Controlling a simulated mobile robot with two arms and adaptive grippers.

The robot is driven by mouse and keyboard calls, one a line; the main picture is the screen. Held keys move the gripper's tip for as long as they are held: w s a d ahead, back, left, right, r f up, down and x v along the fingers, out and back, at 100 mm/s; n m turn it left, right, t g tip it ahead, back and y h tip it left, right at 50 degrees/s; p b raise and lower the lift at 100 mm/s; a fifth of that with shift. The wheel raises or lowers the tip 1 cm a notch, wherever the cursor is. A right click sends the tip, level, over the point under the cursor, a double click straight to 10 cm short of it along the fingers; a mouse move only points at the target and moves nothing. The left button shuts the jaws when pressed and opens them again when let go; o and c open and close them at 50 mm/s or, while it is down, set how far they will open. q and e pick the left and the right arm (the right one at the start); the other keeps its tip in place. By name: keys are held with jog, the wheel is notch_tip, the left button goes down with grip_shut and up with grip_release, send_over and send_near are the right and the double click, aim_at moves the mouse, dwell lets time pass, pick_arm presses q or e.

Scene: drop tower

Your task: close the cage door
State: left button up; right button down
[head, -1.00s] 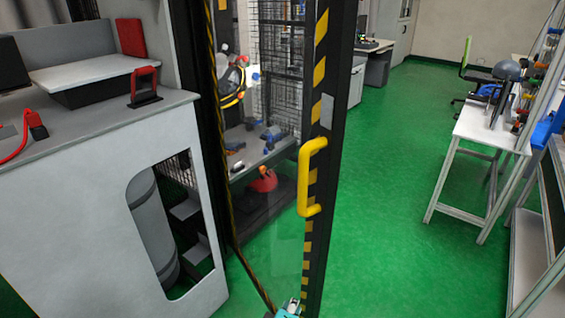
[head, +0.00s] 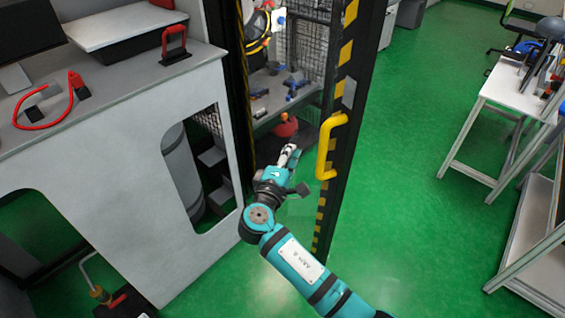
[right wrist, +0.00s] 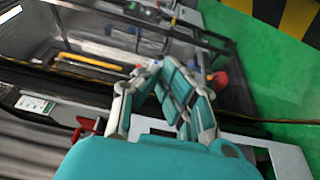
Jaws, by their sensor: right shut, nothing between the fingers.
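The cage door stands open, with a black edge carrying yellow stripes (head: 348,50) and a clear panel to its left. A yellow bar handle (head: 326,147) is fixed to that edge. My right gripper (head: 291,153) is shut and empty, left of the handle and apart from it in the picture. Its arm crosses in front of the lower door panel; I cannot tell whether the fingers touch the panel. In the right wrist view the closed fingers (right wrist: 155,70) meet at their tips. My left gripper is not in view.
A grey cabinet (head: 120,150) stands left of the door, with a red handle (head: 174,44) on its top. Inside the cage is a bench (head: 275,90) with tools. A white table (head: 505,92) stands at the right. Green floor (head: 420,130) is clear between door and table.

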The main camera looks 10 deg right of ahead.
aim_at(309, 136)
jog(key=d, duration=0.1)
jog(key=w+d+p, duration=0.1)
jog(key=d, duration=0.1)
jog(key=shift+d+r, duration=0.1)
jog(key=shift+d, duration=0.1)
jog(key=shift+w+d+p, duration=0.1)
jog(key=shift+d+p, duration=0.2)
